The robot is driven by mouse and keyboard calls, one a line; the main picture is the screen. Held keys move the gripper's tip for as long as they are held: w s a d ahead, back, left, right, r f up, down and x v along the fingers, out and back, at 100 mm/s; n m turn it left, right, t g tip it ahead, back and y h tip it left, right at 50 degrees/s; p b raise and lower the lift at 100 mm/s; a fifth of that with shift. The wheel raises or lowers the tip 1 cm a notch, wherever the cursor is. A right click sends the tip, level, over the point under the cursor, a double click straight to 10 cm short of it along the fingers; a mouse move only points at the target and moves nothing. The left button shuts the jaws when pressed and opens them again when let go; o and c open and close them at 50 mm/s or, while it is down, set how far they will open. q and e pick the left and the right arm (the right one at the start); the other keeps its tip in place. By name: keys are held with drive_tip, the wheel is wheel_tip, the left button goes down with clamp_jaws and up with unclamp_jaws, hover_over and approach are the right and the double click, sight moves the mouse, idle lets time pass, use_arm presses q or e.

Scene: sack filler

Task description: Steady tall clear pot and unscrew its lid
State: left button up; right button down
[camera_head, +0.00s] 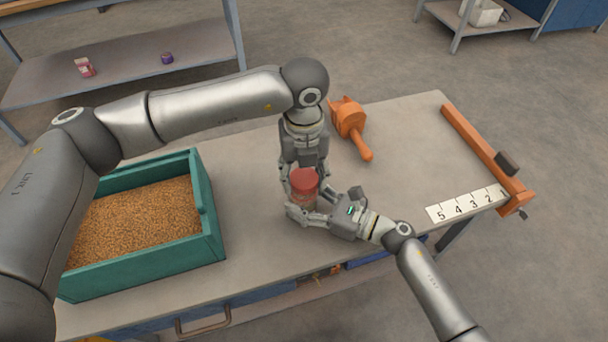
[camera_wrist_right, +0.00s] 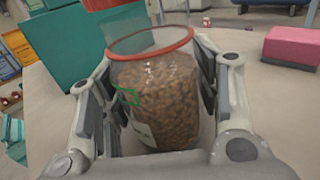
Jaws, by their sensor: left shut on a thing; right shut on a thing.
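The tall clear pot holds brown pellets and fills the middle of the right wrist view (camera_wrist_right: 158,105). It stands upright. In the head view its red lid (camera_head: 305,179) shows on top and its body is mostly hidden. In the wrist view a red ring (camera_wrist_right: 150,52) circles its top. My left gripper (camera_head: 305,172) points down from above, shut on the lid, its fingers flanking the red top. My right gripper (camera_head: 310,208) reaches in from the lower right, shut around the pot's body. Its fingers show on both sides of the pot in the wrist view (camera_wrist_right: 160,100).
A teal crate (camera_head: 212,222) of orange-brown grain stands at the left of the grey table (camera_head: 405,140). An orange tool (camera_head: 350,122) lies behind the pot. An orange rail (camera_head: 485,155) and a numbered strip (camera_head: 465,204) lie at the right. The table between is clear.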

sight(304, 178)
use_arm(q)
drive_tip(key=shift+r, duration=0.2)
drive_tip(key=shift+r, duration=2)
use_arm(e)
drive_tip(key=shift+c, duration=2)
unclamp_jaws()
